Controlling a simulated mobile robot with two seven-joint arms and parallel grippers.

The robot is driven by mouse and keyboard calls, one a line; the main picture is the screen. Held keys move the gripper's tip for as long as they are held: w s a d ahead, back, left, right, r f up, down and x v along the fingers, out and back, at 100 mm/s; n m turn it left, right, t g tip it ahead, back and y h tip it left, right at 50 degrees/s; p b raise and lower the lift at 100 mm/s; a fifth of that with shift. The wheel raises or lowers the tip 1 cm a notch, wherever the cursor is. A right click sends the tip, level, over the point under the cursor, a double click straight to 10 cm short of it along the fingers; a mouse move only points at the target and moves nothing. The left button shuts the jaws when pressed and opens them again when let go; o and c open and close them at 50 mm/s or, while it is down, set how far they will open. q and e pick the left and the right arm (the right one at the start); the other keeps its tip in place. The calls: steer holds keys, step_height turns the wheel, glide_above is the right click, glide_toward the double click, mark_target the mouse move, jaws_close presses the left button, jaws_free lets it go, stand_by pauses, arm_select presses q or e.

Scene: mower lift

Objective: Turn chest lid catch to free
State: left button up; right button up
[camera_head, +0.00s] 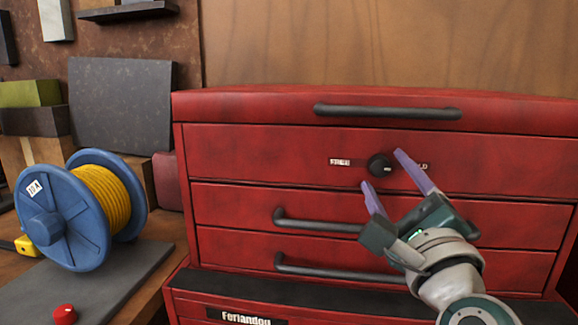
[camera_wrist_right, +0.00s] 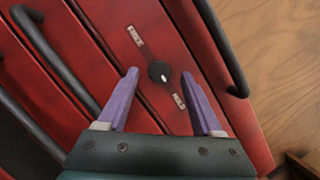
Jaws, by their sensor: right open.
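The red tool chest (camera_head: 260,150) fills the middle and right of the head view. Its round black catch knob (camera_head: 379,166) sits on the upper front panel, between a label reading FREE (camera_head: 340,162) on the left and a partly hidden label ending in "LD" on the right. My right gripper (camera_head: 382,175) is open, its purple fingers pointing at the knob. In the right wrist view the knob (camera_wrist_right: 158,71) lies between and beyond the fingertips, with a white pointer mark aimed toward the lower label (camera_wrist_right: 179,101). I see no contact. My left gripper is not in view.
A black lid handle (camera_head: 387,111) runs along the chest top, and drawer handles (camera_head: 318,223) stick out below the knob. A blue cable reel (camera_head: 75,210) with yellow cord stands on the left bench, near a red button (camera_head: 64,314).

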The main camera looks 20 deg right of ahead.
steer(key=shift+w+d+r, duration=0.1)
steer(key=shift+w+d, duration=0.05)
steer(key=shift+w, duration=0.35)
steer(key=shift+c, duration=0.2)
jaws_close()
